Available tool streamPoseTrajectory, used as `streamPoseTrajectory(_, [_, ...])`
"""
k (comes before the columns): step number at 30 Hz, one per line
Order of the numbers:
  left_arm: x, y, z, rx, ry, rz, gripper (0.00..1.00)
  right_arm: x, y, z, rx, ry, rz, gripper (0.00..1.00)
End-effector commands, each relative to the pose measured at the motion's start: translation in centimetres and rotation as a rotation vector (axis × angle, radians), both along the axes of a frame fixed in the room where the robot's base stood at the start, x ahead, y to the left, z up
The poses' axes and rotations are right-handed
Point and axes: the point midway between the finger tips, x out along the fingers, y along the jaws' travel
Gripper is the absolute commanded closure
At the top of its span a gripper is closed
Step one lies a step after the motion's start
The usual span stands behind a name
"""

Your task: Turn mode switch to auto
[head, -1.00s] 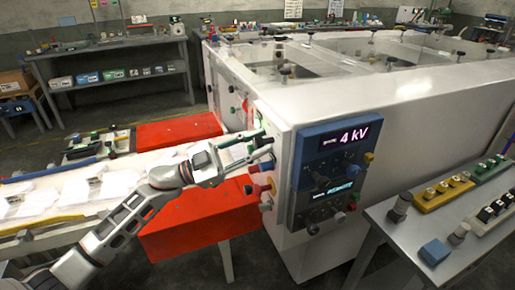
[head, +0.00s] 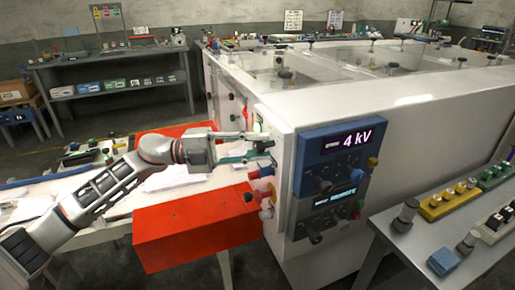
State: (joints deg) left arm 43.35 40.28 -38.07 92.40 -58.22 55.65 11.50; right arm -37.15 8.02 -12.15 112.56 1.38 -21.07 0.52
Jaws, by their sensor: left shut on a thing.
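My left gripper (head: 259,149) reaches from the left to the end face of the white machine (head: 420,135). Its fingers are shut on a small dark knob (head: 264,144) on that face, which I take to be the mode switch. The fingers hide much of the knob, and its markings and set position cannot be read. Just below it are a red knob (head: 266,171) and other small controls. The blue control panel (head: 335,170) to the right shows "4 kV". My right gripper is not in view.
Red guard boxes (head: 195,228) flank the white conveyor (head: 110,210) under my left arm. A grey table (head: 410,243) with blocks and knobs stands at the right front. A shelf bench (head: 110,75) stands at the back left.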

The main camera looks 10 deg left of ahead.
Motion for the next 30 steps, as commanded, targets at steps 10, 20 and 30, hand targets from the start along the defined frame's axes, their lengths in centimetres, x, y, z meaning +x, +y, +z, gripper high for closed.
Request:
streamPoseTrajectory(10, [-0.04, -0.02, -0.03, 0.092, -0.134, -0.001, 0.98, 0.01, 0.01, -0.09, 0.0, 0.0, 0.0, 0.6])
streamPoseTrajectory(20, [-0.07, -0.07, -0.07, 0.112, -0.163, -0.002, 0.98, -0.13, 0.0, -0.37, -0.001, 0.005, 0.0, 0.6])
streamPoseTrajectory(30, [-0.07, -0.07, -0.08, 0.111, -0.162, -0.002, 0.61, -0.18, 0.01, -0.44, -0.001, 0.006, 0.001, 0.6])
